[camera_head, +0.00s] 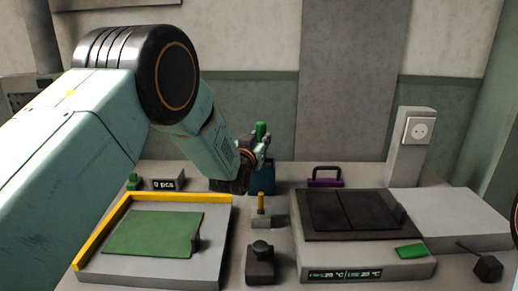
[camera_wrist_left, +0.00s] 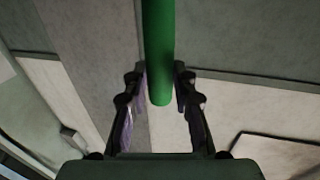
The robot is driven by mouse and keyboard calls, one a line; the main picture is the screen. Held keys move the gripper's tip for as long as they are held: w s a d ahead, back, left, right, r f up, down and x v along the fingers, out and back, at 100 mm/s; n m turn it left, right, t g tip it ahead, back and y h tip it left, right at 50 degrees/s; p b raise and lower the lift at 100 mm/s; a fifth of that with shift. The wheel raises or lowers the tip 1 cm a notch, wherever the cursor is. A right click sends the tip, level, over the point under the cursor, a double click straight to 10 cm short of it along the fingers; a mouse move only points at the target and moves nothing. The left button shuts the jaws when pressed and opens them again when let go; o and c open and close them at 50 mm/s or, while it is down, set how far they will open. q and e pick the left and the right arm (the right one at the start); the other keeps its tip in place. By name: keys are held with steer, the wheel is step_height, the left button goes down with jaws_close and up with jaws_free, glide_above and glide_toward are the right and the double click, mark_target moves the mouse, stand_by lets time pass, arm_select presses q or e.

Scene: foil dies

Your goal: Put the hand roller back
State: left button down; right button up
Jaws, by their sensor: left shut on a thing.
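My left gripper (camera_head: 258,150) comes in from the left above the back of the bench and is shut on an upright green handle (camera_head: 261,131), which I take to be the hand roller's. In the left wrist view, the green handle (camera_wrist_left: 158,60) stands between the two fingers (camera_wrist_left: 160,95), its rounded end towards the camera. The roller's lower end is hidden in both views. A dark teal block (camera_head: 263,180) shows just below the gripper; I cannot tell whether the roller touches it. My right gripper is not in view.
A yellow-edged tray with a green sheet (camera_head: 150,234) lies front left. A grey heated plate unit (camera_head: 355,262) stands right, with a purple-handled item (camera_head: 325,179) behind it. A small yellow-topped post (camera_head: 261,206) and a dark knobbed block (camera_head: 261,262) stand between. A socket post (camera_head: 412,150) rises back right.

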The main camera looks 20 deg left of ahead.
arm_select(q)
step_height(320, 180, down, 2)
steer(key=shift+d+f, duration=0.15)
steer(key=shift+f, duration=0.05)
